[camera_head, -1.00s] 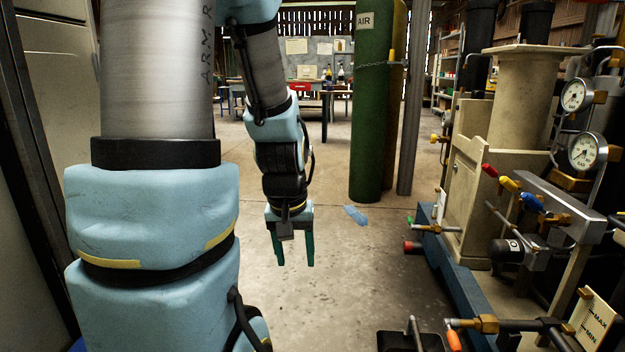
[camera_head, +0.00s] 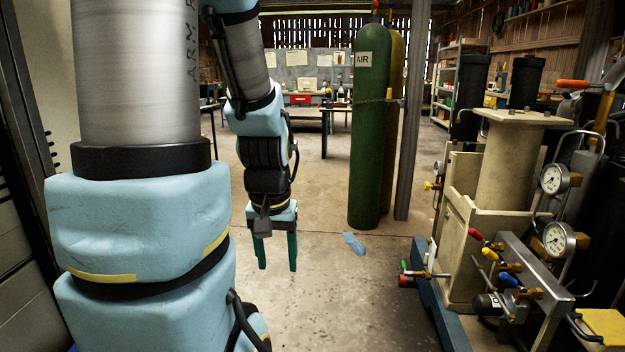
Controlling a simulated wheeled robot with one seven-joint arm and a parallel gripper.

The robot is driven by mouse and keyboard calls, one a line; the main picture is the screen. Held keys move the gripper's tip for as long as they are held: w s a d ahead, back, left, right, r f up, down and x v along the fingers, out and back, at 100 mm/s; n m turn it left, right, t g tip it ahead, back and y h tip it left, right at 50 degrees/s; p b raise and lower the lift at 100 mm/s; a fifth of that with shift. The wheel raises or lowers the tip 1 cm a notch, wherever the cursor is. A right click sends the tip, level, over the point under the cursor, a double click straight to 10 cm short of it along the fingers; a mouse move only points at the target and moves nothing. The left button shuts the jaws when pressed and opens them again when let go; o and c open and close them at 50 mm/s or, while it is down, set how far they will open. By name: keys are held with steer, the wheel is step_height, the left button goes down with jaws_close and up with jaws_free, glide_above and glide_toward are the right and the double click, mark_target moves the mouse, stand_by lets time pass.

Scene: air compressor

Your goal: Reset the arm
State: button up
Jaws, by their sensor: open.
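My arm hangs down at the left and centre of the head view, with light blue covers and grey links. My gripper (camera_head: 276,252) is at its lower end, pointing down with two green fingers apart and nothing between them. It hangs in front of the bare concrete floor, touching nothing that I can see.
The compressor (camera_head: 490,190) stands at the right on a blue base (camera_head: 433,295), with gauges (camera_head: 553,179) and coloured valve handles. A green AIR cylinder (camera_head: 368,130) stands beyond my gripper, beside a post (camera_head: 413,110). A blue cloth-like piece (camera_head: 354,243) lies on clear floor.

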step_height(320, 180, up, 16)
steer(key=p, duration=1.4)
steer(key=shift+r, duration=0.25)
